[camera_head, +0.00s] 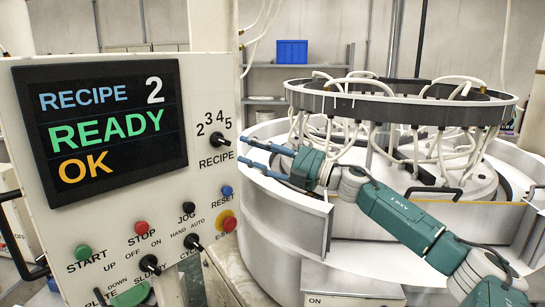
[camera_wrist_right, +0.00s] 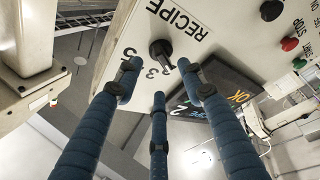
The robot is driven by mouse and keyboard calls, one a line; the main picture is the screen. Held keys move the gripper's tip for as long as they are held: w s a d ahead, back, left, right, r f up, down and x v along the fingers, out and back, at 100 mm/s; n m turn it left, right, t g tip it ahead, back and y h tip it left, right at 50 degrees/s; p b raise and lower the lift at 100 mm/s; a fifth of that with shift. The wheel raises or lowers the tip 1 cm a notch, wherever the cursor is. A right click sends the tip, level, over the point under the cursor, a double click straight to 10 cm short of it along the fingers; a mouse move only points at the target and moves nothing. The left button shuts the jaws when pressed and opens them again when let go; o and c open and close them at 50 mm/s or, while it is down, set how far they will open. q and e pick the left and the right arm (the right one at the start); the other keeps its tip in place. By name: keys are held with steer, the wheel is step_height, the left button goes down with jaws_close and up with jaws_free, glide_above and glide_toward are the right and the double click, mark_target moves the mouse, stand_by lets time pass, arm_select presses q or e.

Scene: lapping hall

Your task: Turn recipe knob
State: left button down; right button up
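The recipe knob (camera_head: 216,139) is a small black knob on the pale control panel (camera_head: 110,225), under the digits 2 to 5 and above the word RECIPE. The screen (camera_head: 108,125) beside it reads RECIPE 2, READY, OK. My right gripper (camera_head: 244,150) is just right of the knob with its blue fingers pointing at it. In the right wrist view the gripper (camera_wrist_right: 159,75) has its three fingers spread and empty, with the knob (camera_wrist_right: 160,48) beyond the tips, apart from them. My left gripper is not in view.
Below the screen are a green start button (camera_head: 83,252), a red stop button (camera_head: 142,227), a blue reset button (camera_head: 227,190), a red emergency stop (camera_head: 229,224) and several black switches. A large round lapping machine (camera_head: 400,100) stands right. A blue bin (camera_head: 291,51) is behind.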

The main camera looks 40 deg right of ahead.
steer(key=shift+v, duration=2.95)
steer(key=shift+r, duration=0.1)
